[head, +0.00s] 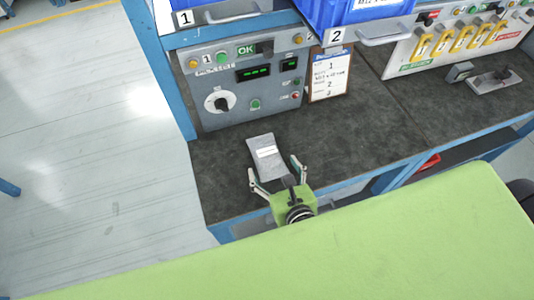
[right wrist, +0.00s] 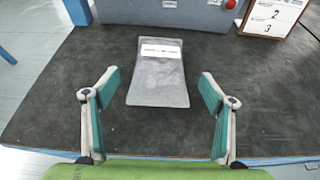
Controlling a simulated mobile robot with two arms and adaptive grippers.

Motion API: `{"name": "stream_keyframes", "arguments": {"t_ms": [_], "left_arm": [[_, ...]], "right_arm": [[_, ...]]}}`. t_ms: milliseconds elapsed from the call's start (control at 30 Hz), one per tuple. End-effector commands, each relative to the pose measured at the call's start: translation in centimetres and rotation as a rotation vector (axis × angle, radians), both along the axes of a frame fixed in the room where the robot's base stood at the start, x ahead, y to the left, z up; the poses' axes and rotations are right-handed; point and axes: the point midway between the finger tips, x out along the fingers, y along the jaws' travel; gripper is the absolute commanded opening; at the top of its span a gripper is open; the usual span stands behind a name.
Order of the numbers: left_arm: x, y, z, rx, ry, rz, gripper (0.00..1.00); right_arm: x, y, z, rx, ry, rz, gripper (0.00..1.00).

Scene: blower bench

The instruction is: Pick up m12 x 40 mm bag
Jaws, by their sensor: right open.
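A grey bag (head: 264,146) with a white label lies flat on the dark bench top, in front of the control panel. It also shows in the right wrist view (right wrist: 157,80), where the label's print is too small to read. My right gripper (head: 274,172) is open and empty at the near end of the bag. In the right wrist view my right gripper's fingers (right wrist: 153,92) stand wide apart, one on each side of the bag's near end, not touching it. My left gripper is not in view.
A control panel (head: 230,112) with a dial stands behind the bag. A clipboard (head: 330,76) leans to its right, and blue bins (head: 350,12) sit above. The dark bench top (head: 360,130) is clear right of the bag. A metal fixture (head: 495,82) sits far right.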

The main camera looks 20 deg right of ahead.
Motion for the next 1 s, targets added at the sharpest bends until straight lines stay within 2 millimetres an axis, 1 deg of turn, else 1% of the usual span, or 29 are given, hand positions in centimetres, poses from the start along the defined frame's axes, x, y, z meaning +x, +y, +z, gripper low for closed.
{"name": "stream_keyframes", "arguments": {"t_ms": [33,167,233,400,500,600,800,833,867,900,967,1000], "left_arm": [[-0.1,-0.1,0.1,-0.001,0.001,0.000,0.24],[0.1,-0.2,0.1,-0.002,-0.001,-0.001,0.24],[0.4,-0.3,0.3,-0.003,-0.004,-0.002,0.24],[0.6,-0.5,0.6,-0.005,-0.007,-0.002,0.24],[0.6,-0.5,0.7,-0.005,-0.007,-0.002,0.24],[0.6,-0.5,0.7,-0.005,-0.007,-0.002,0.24],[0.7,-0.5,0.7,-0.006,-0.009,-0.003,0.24],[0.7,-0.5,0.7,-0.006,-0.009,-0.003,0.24],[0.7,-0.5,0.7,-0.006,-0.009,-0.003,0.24],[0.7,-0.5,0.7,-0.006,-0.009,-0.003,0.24],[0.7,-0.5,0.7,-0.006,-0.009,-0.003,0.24],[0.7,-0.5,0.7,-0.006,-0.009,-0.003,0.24]], "right_arm": [[0.5,0.0,-0.1,0.000,-0.002,-0.001,0.76],[1.1,0.0,-0.4,0.001,0.001,-0.002,0.76],[1.7,0.0,-0.6,0.001,-0.001,-0.003,0.76],[4.1,0.2,-1.7,0.002,-0.001,-0.003,0.76],[5.2,0.2,-2.2,0.001,0.000,-0.002,0.76],[5.6,0.2,-2.5,0.001,0.001,-0.002,0.76],[5.6,0.2,-2.5,0.002,0.001,-0.001,0.76],[5.6,0.2,-2.5,0.002,0.001,-0.001,0.71],[5.6,0.2,-2.5,0.002,0.001,-0.001,0.63],[5.6,0.2,-2.5,0.002,0.001,-0.001,0.53],[5.6,0.2,-2.5,0.002,0.001,-0.001,0.37],[5.6,0.2,-2.5,0.002,0.002,-0.001,0.27]]}}
